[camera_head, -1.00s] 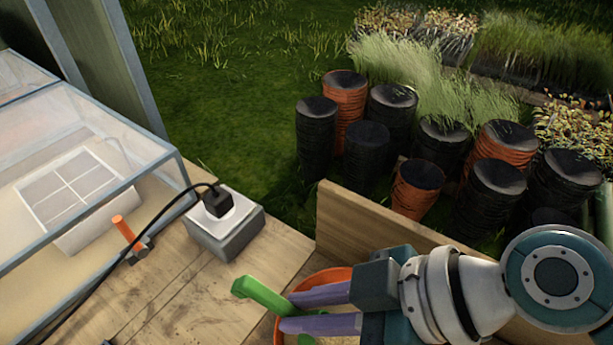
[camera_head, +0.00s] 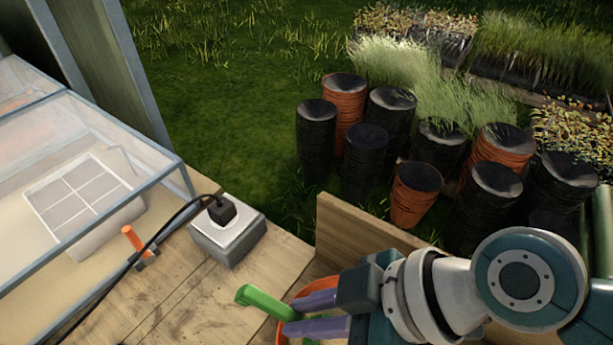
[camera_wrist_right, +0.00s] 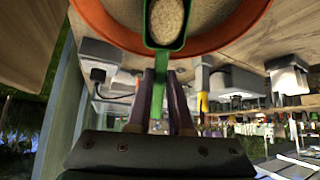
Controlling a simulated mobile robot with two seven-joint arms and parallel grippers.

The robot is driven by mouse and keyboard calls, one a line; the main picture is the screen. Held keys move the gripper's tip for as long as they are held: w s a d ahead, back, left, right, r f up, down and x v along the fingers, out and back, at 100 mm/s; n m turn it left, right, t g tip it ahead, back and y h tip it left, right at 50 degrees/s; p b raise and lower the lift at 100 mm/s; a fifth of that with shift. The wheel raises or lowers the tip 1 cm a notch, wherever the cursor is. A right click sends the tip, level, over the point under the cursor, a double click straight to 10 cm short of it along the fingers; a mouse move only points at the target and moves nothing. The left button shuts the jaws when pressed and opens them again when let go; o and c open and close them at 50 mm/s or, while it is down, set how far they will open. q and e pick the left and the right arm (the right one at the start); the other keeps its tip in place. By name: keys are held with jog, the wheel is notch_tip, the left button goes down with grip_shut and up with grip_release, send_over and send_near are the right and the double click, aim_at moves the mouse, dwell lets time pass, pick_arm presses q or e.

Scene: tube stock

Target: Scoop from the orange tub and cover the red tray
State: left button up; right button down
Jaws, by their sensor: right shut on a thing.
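My right gripper (camera_head: 302,312) is shut on a green scoop (camera_head: 266,302), whose handle sticks out past the fingertips at the tub's left edge. The orange tub (camera_head: 322,284) is at the bottom of the head view, mostly hidden by my gripper and cut off by the frame. In the right wrist view, the fingers (camera_wrist_right: 160,85) grip the scoop (camera_wrist_right: 164,52). Its bowl holds pale grains and is at the tub (camera_wrist_right: 96,18), which holds similar pale material. I cannot tell whether the bowl touches that material. The red tray and left gripper are not in view.
A wooden board (camera_head: 362,228) stands behind the tub. A grey box with a black plug (camera_head: 228,236) and an orange-handled tool (camera_head: 137,243) are on the wooden bench (camera_head: 185,315). A glass-sided case (camera_head: 150,190) is at left. Stacked pots (camera_head: 415,195) stand beyond the bench.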

jog(key=shift+r+h+p, duration=0.65)
jog(key=shift+h+p, duration=0.25)
jog(key=shift+p, duration=0.75)
notch_tip(320, 180, up, 6)
jog(key=g+h+p, duration=0.1)
jog(key=h+p, duration=0.1)
jog(key=p, duration=0.6)
jog(key=shift+r+h+p, duration=0.15)
jog(key=shift+h+p, duration=0.15)
notch_tip(320, 180, up, 5)
jog(key=h+p, duration=0.2)
jog(key=p, duration=0.2)
jog(key=shift+g+p, duration=0.3)
jog(key=shift+p, duration=0.05)
jog(key=shift+f, duration=0.25)
